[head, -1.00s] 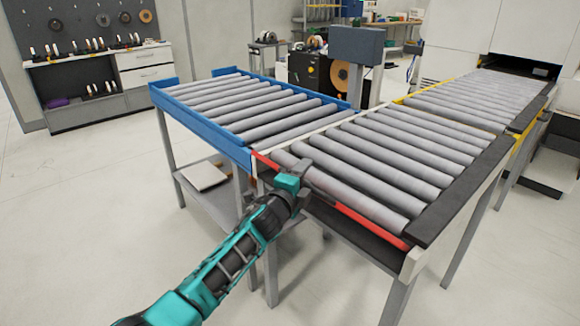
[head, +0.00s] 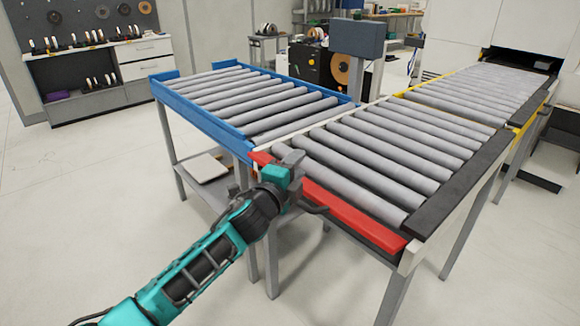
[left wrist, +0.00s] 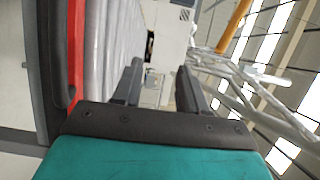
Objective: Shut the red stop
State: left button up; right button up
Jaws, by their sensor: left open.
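The red stop (head: 352,218) is a long red bar along the near end of the grey roller conveyor. Its broad red face shows from the blue table's corner to the black side rail. My left gripper (head: 291,160) is at the left part of the stop and hides a piece of it. Whether it touches the stop I cannot tell. In the left wrist view the two fingers (left wrist: 158,88) stand apart with nothing between them, and the red stop (left wrist: 76,50) runs along the left. A dark curved piece (head: 314,209) shows just below the stop, beside my gripper. My right gripper is not in view.
The blue-framed roller table (head: 205,124) joins the conveyor at the left. A black side rail (head: 462,185) edges the conveyor at the right. A grey box on a post (head: 355,40) stands behind. The rollers carry nothing. The floor in front is clear.

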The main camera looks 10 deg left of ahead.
pick_arm(q)
jog(key=shift+s+a+r, duration=0.15)
jog(key=shift+s+r, duration=0.4)
jog(key=shift+s, duration=0.35)
jog(key=shift+s+a+r, duration=0.15)
jog(key=shift+s+r, duration=0.35)
jog(key=shift+s, duration=0.35)
jog(key=v, duration=1.3)
jog(key=shift+r+b, duration=0.15)
jog(key=shift+b, duration=0.15)
jog(key=shift+c, duration=0.2)
